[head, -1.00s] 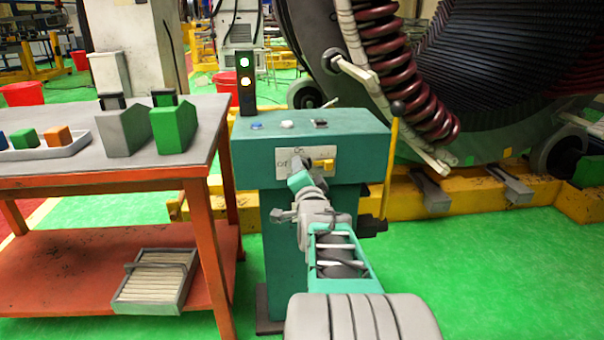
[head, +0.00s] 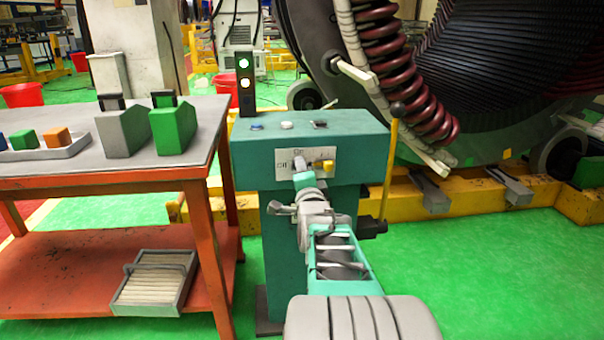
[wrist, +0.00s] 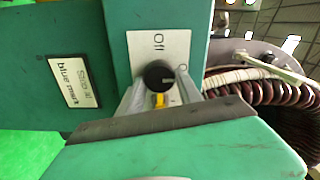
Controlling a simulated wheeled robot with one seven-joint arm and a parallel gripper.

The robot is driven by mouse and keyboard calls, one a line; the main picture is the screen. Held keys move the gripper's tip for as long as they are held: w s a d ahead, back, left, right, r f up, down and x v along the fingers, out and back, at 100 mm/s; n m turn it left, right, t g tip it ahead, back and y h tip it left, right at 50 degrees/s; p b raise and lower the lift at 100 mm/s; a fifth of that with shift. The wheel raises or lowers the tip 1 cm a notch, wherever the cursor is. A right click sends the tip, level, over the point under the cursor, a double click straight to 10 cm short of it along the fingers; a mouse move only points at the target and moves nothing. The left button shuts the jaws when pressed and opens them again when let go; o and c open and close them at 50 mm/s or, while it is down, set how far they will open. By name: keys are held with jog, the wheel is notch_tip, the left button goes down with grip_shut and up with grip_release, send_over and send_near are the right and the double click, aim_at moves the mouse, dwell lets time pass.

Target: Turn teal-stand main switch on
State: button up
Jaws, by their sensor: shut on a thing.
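The teal stand (head: 350,150) is in front of me in the head view, with a pale switch panel (head: 284,168) on its front face. In the wrist view the panel (wrist: 172,42) carries the word "Off" above the round black main switch knob (wrist: 155,72). A second label beside the knob is partly cut off. My gripper (head: 301,164) is at the panel. In the wrist view its two fingers (wrist: 159,88) are on either side of the knob, shut on it. In the head view the gripper hides the knob.
A yellow part (head: 324,166) sits on the panel just right of my gripper. A lever with a yellow rod (head: 390,165) stands at the stand's right. An orange workbench (head: 190,178) is close on the left.

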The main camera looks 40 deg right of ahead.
jog(key=o, duration=1.4)
jog(key=shift+c, duration=0.2)
jog(key=p+v, duration=0.2)
jog(key=v, duration=0.5)
jog(key=shift+s+a, duration=0.25)
jog(key=shift+s, duration=0.05)
